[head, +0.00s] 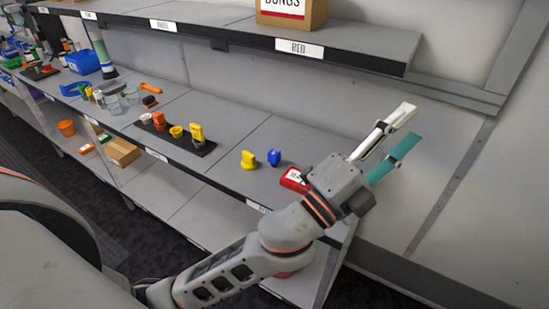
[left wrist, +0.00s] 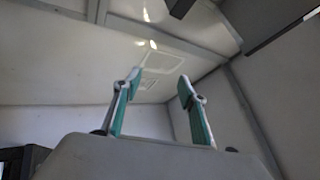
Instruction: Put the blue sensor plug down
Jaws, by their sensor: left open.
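The blue sensor plug (head: 274,157) stands on the grey middle shelf (head: 235,135), just right of a yellow plug (head: 249,160). Nothing is touching it from my side. My left gripper (head: 406,130) is open and empty, raised to the right of the shelf, well apart from the blue plug. In the left wrist view the two fingers (left wrist: 158,88) are spread with only wall and ceiling beyond them. My right gripper is in neither view.
A red labelled box (head: 294,180) lies near my left wrist. A black mat (head: 172,137) with orange and yellow plugs is further left. An upper shelf (head: 352,40) overhangs at the back, with a cardboard box (head: 291,12) on it. Bare shelf lies behind the blue plug.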

